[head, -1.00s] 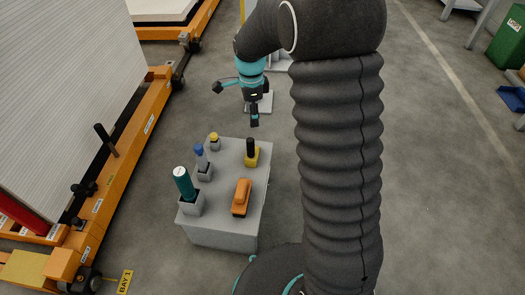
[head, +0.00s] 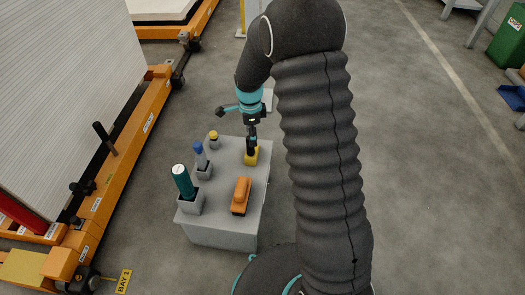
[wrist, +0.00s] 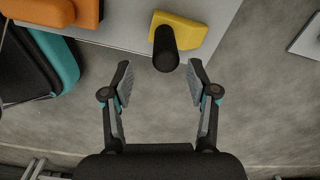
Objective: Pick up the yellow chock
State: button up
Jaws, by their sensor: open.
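The yellow chock (head: 251,157) sits at the right far edge of the grey table, with a black upright handle (wrist: 166,48) on it. In the wrist view the chock's yellow body (wrist: 188,30) lies at the table's edge, just beyond the fingertips. My gripper (wrist: 160,75) is open and empty. The handle stands roughly between and slightly ahead of its two fingers, and I see no contact. In the head view my gripper (head: 252,138) is at the handle's top and partly hides it.
On the grey table (head: 222,236) are an orange block-like tool (head: 241,195), a teal cylinder in a holder (head: 183,182), a blue-topped bottle (head: 200,156) and a small yellow-capped item (head: 214,139). An orange rack with white panels (head: 120,150) stands at the left. Open floor (head: 430,200) lies right.

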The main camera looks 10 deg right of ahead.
notch_tip(320, 180, down, 4)
jog(key=shift+w, duration=0.1)
grip_shut()
dwell(0.4)
